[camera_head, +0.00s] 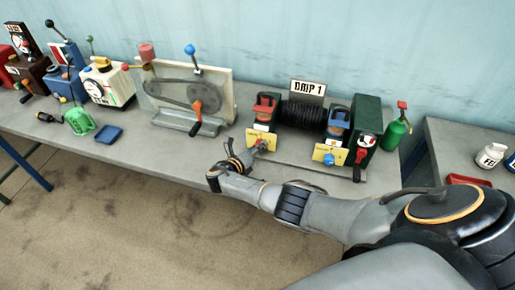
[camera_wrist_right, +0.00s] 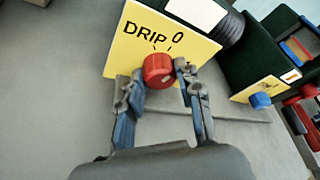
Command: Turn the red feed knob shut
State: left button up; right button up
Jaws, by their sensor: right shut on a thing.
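The red feed knob (camera_wrist_right: 158,70) sits on a yellow plate (camera_wrist_right: 125,55) marked "DRIP 0" in the right wrist view. My right gripper (camera_wrist_right: 160,80) has one finger on each side of the knob and is shut on it. In the head view, my right gripper (camera_head: 258,146) is at the left yellow plate (camera_head: 262,134) of the DRIP 1 unit, and it hides most of the knob there. My left gripper is not in view.
A second yellow plate (camera_head: 328,154) with a blue knob (camera_head: 328,160) is to the right. A green bottle (camera_head: 396,131) stands at the bench's right end. Further left are a belt-drive stand (camera_head: 222,85) and several small machines.

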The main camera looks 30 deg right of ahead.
jog(key=shift+n+h+b, duration=0.35)
jog(key=shift+n+h, duration=0.05)
jog(key=shift+n, duration=0.4)
jog(key=o, duration=1.2)
jog(key=shift+c, duration=0.2)
jog(key=shift+f, duration=0.1)
jog(key=shift+s+a, duration=0.15)
jog(key=shift+a, duration=0.35)
jog(key=shift+v, duration=3.55)
